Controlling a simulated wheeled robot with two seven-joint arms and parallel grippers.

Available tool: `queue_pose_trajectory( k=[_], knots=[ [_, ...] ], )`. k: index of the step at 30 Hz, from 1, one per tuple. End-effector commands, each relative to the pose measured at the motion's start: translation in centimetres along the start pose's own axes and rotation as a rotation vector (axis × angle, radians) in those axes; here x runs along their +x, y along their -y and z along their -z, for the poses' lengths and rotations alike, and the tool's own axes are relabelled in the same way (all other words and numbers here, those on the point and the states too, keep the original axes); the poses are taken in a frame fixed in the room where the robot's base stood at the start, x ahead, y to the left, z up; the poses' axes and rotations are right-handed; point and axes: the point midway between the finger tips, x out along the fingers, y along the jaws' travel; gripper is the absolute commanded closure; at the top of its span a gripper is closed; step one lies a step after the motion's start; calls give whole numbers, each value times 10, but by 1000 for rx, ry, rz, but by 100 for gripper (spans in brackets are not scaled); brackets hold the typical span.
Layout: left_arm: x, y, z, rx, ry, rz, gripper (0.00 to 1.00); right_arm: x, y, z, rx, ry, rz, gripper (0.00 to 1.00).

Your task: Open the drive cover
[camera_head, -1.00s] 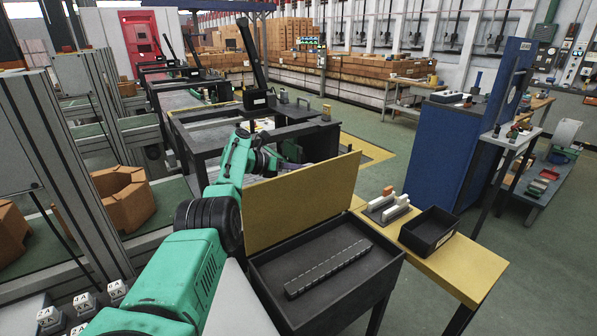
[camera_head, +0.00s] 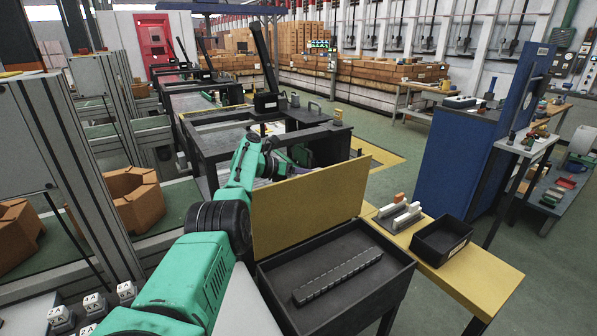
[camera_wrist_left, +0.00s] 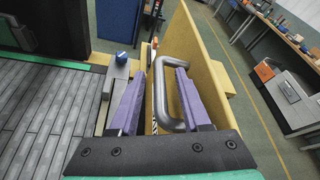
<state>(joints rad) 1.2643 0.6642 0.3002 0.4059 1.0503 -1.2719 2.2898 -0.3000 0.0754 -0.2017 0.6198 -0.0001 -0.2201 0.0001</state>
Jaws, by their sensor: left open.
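The drive cover is a flat yellow panel (camera_head: 305,207) standing upright at the back edge of an open black box (camera_head: 400,290). A long dark ribbed bar (camera_head: 338,276) lies inside the box. My left gripper (camera_wrist_left: 160,76) has its two purple fingers apart, on either side of the cover's grey bar handle (camera_wrist_left: 164,110). I cannot tell whether a finger touches the handle. In the head view my green left arm reaches past the cover's left edge, and the gripper is partly hidden behind the cover. My right gripper is not in view.
A yellow side table (camera_head: 480,290) with a small black bin (camera_head: 443,238) and pale blocks (camera_head: 400,218) stands right of the box. A grey machine frame (camera_head: 60,160) is at left. A dark workbench (camera_head: 240,140) stands behind the cover. Green floor is free at right.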

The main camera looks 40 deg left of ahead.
Motion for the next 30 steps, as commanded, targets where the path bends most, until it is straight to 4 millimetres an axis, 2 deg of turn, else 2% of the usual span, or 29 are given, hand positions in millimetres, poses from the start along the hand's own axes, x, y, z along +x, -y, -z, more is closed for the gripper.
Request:
queue_pose_trajectory(
  k=[6,11,17,20,24,30],
  knots=[
    [-17,5,-10,-2,-1,2,53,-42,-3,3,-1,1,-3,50],
    [-34,4,-9,-3,-1,-2,53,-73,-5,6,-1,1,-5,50],
    [-68,3,-8,-2,-2,-3,53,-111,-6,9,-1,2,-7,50],
    [-92,3,-7,-1,-2,-4,53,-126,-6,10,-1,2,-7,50],
    [-122,0,-1,-1,-2,-4,53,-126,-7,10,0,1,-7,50],
    [-143,-1,1,-2,-3,-1,53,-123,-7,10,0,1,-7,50]
  ],
)
